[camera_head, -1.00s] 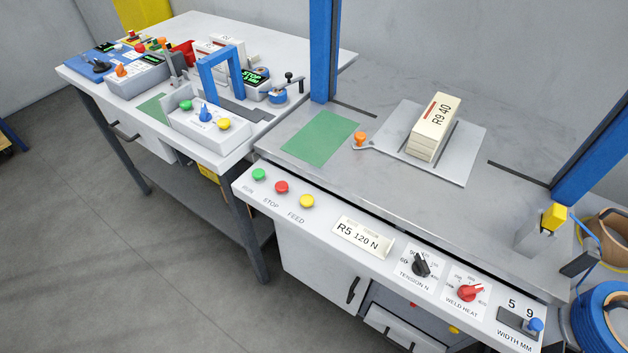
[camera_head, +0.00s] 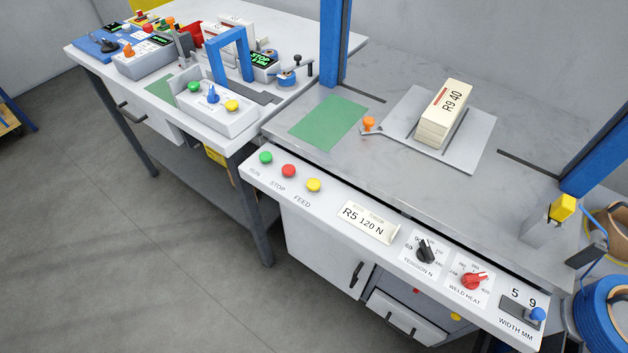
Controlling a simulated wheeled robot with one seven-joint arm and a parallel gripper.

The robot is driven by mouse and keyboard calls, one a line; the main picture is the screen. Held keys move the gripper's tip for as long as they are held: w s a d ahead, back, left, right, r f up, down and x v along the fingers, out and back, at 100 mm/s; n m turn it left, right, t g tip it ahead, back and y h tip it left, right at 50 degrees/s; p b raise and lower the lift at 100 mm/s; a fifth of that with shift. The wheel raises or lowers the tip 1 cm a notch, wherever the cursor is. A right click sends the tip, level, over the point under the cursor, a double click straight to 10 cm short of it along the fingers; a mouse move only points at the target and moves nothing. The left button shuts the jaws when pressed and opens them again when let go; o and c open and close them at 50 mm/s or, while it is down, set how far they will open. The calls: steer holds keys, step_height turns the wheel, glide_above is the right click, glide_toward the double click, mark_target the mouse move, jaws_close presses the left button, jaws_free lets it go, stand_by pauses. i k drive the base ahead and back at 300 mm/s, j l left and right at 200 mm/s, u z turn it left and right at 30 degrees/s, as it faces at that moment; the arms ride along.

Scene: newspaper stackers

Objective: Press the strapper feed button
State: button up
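The strapper's feed button is a yellow dome (camera_head: 313,185) on the white sloping front panel (camera_head: 330,211), with the label FEED below it. A red STOP button (camera_head: 289,171) and a green RUN button (camera_head: 265,158) sit in a row to its left. The feed button is uncovered and in plain sight. Whether it is pressed cannot be told. My gripper is not in view.
Right of the buttons are an R5 120 N plate (camera_head: 367,222), a black tension knob (camera_head: 426,251), a red weld heat knob (camera_head: 473,281) and a blue-tipped width slider (camera_head: 537,315). A bundle (camera_head: 444,113) lies on the strapper table. Blue posts (camera_head: 334,45) rise from it.

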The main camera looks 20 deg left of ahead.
mark_target(313, 183)
steer(key=u, duration=1.6)
steer(key=i+l, duration=0.2)
steer(key=i, duration=0.25)
steer(key=i+l, duration=0.15)
steer(key=i, duration=0.3)
steer(key=u, duration=0.05)
